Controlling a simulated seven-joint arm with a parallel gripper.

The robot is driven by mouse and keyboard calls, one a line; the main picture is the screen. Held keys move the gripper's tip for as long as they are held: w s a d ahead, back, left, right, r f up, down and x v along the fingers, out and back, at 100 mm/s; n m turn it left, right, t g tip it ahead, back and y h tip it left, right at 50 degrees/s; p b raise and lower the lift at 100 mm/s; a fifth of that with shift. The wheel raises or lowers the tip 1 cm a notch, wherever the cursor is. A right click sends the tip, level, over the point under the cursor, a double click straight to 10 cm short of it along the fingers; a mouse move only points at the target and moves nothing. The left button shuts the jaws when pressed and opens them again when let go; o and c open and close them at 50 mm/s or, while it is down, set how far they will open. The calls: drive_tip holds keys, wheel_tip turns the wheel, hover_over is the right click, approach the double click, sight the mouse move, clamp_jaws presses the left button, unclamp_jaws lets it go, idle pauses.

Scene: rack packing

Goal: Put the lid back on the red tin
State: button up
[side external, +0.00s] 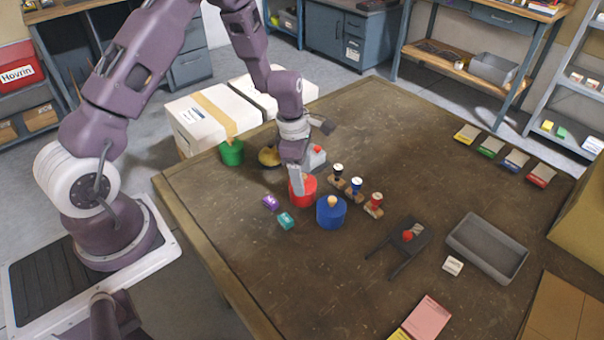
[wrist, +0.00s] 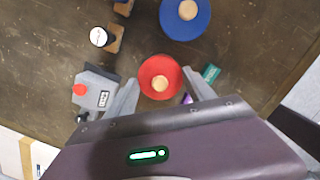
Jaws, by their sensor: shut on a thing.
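The red lid (wrist: 147,84) is a round disc with a pale wooden knob, seen in the wrist view between my two fingers. My gripper (wrist: 161,80) has one finger at each side of the disc and is shut on it. In the side external view, my gripper (side external: 298,186) reaches down to the red tin (side external: 308,194), which stands on the table. My fingers hide part of its top there. I cannot tell whether the lid sits fully down on the tin.
A blue tin (side external: 331,214) with a knobbed lid stands close at front right. Stamps (side external: 356,186) stand to the right. Purple (side external: 270,202) and teal (side external: 286,220) blocks lie at front left. Green (side external: 231,154) and yellow (side external: 268,157) tins stand behind. A grey tray (side external: 487,250) lies far right.

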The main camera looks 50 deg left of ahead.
drive_tip(key=o, duration=1.7)
drive_tip(key=shift+r, duration=3.5)
clamp_jaws()
drive_tip(key=shift+f, duration=0.2)
